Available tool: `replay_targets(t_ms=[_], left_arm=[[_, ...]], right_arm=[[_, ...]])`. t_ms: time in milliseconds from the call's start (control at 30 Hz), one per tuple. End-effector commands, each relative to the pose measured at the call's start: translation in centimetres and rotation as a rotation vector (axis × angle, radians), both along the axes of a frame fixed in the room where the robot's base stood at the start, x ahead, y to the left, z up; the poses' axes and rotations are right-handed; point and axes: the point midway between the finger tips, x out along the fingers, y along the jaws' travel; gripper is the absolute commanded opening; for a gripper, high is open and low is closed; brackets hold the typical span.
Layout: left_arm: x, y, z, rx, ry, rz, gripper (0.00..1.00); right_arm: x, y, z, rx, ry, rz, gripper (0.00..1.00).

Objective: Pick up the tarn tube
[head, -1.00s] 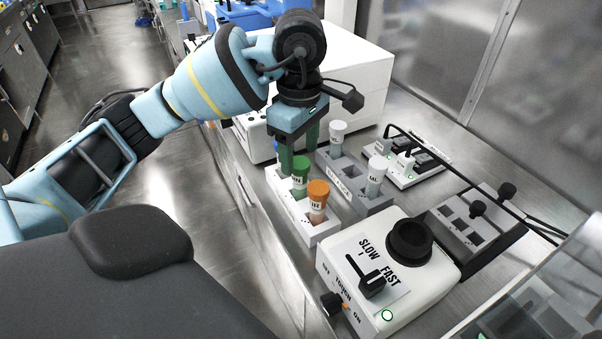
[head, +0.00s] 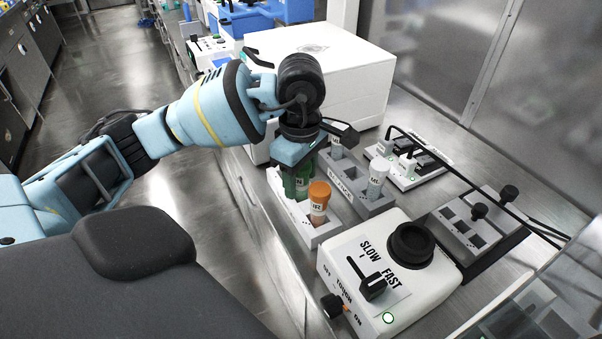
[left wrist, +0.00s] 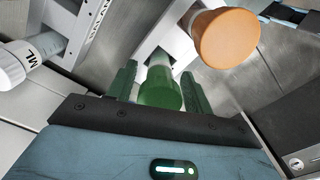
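The green-capped tube (left wrist: 161,93) stands in the front white rack (head: 298,226); part of its label showed a moment ago, but my gripper now mostly hides it in the head view. I take it as the tarn tube, though its full name is not readable. My left gripper (head: 299,183) points down over it, with one green finger on each side of the cap. In the left wrist view the fingers stand open around it, with very narrow gaps; contact is not clear. My right gripper is not in view.
An orange-capped tube (head: 318,201) stands close beside in the same rack. A white mixer (head: 385,272) stands in front, and a large white box (head: 335,65) behind.

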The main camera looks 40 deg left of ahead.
Motion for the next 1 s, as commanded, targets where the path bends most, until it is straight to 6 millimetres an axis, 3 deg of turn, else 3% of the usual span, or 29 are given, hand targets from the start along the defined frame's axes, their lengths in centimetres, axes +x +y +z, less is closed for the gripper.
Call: replay_targets(t_ms=[33,300,667,1000], left_arm=[[0.0,0.0,0.0,0.000,0.000,0.000,0.44],[0.0,0.0,0.0,0.000,0.000,0.000,0.12],[0.0,0.0,0.3,0.000,0.000,0.001,0.12],[-0.4,0.4,2.4,0.000,-0.003,0.007,0.12]], right_arm=[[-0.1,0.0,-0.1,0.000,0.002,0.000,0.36],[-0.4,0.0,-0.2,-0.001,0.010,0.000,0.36],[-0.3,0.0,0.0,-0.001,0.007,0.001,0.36],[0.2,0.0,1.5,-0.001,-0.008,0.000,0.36]])
